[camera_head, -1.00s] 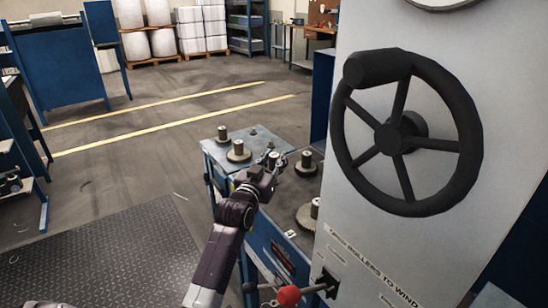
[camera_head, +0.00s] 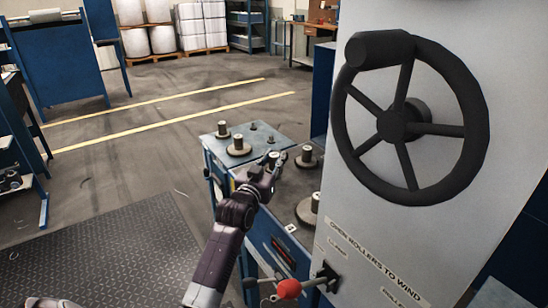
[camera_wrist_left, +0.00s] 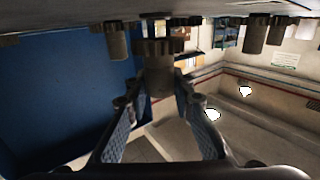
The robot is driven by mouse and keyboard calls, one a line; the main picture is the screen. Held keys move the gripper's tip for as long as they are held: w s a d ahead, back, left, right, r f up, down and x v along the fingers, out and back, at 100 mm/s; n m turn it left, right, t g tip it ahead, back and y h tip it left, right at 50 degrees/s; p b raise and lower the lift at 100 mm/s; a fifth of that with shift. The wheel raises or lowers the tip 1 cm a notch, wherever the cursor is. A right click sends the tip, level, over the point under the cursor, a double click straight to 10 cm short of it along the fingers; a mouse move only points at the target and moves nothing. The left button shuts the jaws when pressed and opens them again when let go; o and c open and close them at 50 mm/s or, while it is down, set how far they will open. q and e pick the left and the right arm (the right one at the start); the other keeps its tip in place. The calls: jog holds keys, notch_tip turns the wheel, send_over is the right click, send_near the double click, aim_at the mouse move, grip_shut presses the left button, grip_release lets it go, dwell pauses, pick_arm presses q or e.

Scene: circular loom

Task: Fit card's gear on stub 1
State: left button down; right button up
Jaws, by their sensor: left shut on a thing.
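My left gripper (camera_head: 272,161) is over the blue bench (camera_head: 212,158) and shut on a gear. In the left wrist view, the held gear (camera_wrist_left: 160,78) sits between the two fingers (camera_wrist_left: 160,108), its hub gripped and its wider toothed disc at the top of the picture. The held gear is mostly hidden in the head view. I cannot tell which is stub 1. A small white card (camera_head: 291,228) shows at the bench's front, its marking unreadable. My right gripper is out of view.
Other gears stand on the bench: one left of the gripper (camera_head: 238,148), one farther back (camera_head: 222,131), one to the right (camera_head: 306,158) and one nearer (camera_head: 308,209). A large black handwheel (camera_head: 478,130) and a red-knobbed lever (camera_head: 288,289) are close on the right.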

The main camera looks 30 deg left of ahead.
pick_arm(q)
jog(key=shift+f, duration=0.15)
dwell(0.5)
jog(key=shift+f+b, duration=0.35)
jog(key=shift+f, duration=0.2)
jog(key=c, duration=1.6)
grip_release()
jog(key=shift+f, duration=0.1)
jog(key=v, duration=1.2)
jog(key=shift+s, duration=0.1)
